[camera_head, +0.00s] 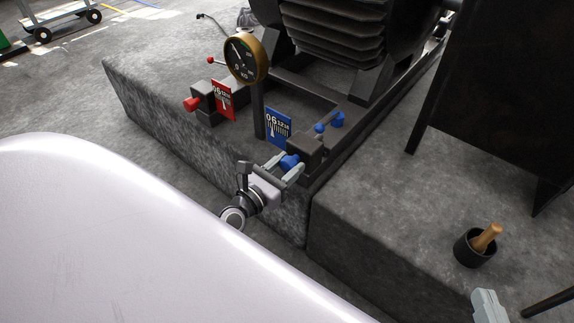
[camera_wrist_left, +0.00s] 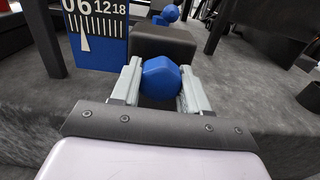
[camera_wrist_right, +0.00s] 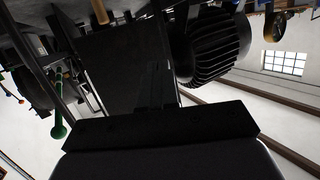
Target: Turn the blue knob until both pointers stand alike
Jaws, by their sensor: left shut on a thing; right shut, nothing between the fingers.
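My left gripper (camera_head: 284,165) is shut on the blue knob (camera_head: 290,162) on a dark block; in the left wrist view the knob (camera_wrist_left: 160,78) sits between both fingers. Beside it stands a blue scale plate (camera_head: 278,127) with a white pointer, which in the left wrist view (camera_wrist_left: 84,42) stands near the 6. A red scale plate (camera_head: 223,100) also carries a white pointer; its exact reading is too small to tell. A red knob (camera_head: 192,104) sits by the red plate. My right gripper (camera_head: 490,306) is shut and empty at the bottom right.
A second blue knob (camera_head: 337,119) sits behind the held one. A dark finned machine (camera_head: 330,35) fills the back. A black cup (camera_head: 473,250) with a wooden handle stands on the right block.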

